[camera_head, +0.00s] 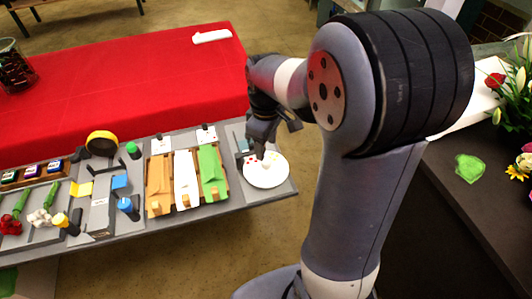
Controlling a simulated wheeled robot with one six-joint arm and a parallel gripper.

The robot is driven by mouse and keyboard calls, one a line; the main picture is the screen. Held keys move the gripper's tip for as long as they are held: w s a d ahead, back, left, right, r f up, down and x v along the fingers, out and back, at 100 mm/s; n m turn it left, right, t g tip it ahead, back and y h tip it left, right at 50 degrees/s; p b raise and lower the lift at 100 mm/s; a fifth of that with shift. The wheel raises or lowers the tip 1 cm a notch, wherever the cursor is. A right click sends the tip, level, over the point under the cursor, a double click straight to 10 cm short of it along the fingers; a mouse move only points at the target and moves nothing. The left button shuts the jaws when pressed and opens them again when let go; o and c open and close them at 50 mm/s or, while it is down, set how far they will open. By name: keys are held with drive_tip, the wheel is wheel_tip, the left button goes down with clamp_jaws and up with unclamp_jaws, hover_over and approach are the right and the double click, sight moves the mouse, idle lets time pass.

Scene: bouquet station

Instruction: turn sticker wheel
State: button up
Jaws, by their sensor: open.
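The sticker wheel (270,177) is a white disc on a grey board at the right end of the station. A small raised piece stands near its middle, and red marks show by its left side. My gripper (262,151) is a dark shape just above the wheel's far side, pointing down at it. The jaws are open. Part of the wheel's far edge is hidden behind my gripper, and I cannot tell whether a finger touches the wheel.
Orange, white and green wrap sheets (186,180) lie in trays left of the wheel. A tape roll (102,143) and bottles stand further left. A red cloth-covered table (130,85) is behind. Flowers (515,85) and a green piece (469,168) are on the dark counter at right.

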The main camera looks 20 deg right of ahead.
sight(266, 161)
wheel_tip(266, 161, up, 5)
drive_tip(key=shift+f, duration=0.1)
idle(0.4)
wheel_tip(266, 161, down, 11)
drive_tip(key=shift+r, duration=0.1)
idle(0.4)
drive_tip(key=shift+r, duration=0.1)
idle(0.3)
